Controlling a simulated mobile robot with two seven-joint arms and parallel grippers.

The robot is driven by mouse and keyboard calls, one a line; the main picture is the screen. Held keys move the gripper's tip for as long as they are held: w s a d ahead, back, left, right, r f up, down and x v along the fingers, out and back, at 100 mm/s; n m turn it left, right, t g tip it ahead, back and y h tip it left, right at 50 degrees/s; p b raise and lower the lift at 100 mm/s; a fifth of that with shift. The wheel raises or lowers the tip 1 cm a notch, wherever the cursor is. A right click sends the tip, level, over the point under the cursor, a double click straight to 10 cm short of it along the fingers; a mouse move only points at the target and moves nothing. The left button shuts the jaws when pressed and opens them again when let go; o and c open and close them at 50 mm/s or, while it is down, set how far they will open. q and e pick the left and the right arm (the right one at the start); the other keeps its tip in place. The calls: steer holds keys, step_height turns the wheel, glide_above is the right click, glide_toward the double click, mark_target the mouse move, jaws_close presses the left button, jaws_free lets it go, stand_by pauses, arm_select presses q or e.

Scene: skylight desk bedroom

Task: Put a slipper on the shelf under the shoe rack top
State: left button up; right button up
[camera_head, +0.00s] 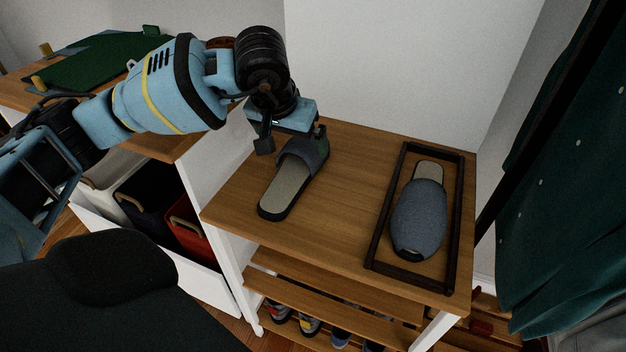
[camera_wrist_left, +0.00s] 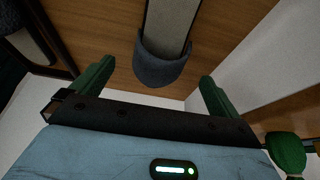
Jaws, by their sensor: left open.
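A grey slipper (camera_head: 286,190) with a dark strap and beige insole lies on the wooden shoe rack top (camera_head: 345,205). My left gripper (camera_head: 292,142) is over its strap end, open, with one finger to each side. In the left wrist view, the strap (camera_wrist_left: 163,68) shows between and beyond the open green fingers (camera_wrist_left: 155,85); no grip shows. A second slipper (camera_head: 419,216), blue-grey, lies inside a dark rectangular tray frame (camera_head: 375,225) at the right of the top. The wooden shelf (camera_head: 330,300) under the top shows only at its front. My right gripper is not in view.
Several shoes (camera_head: 310,325) stand low in the rack. A white wall rises behind the top. A cabinet with bins (camera_head: 186,222) stands left, and a dark green curtain (camera_head: 560,190) hangs right. A dark padded shape (camera_head: 105,270) fills the lower left. The top's front middle is clear.

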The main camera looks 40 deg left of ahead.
mark_target(295, 151)
arm_select(q)
steer(key=shift+w+a+f, duration=0.1)
steer(key=shift+w+f, duration=0.05)
steer(key=shift+w, duration=0.05)
steer(key=shift+x, duration=1.2)
steer(key=shift+s+b+x, duration=0.2)
steer(key=shift+b+x, duration=0.2)
steer(key=shift+x, duration=2.2)
steer(key=c, duration=1.2)
steer(key=shift+o, duration=0.2)
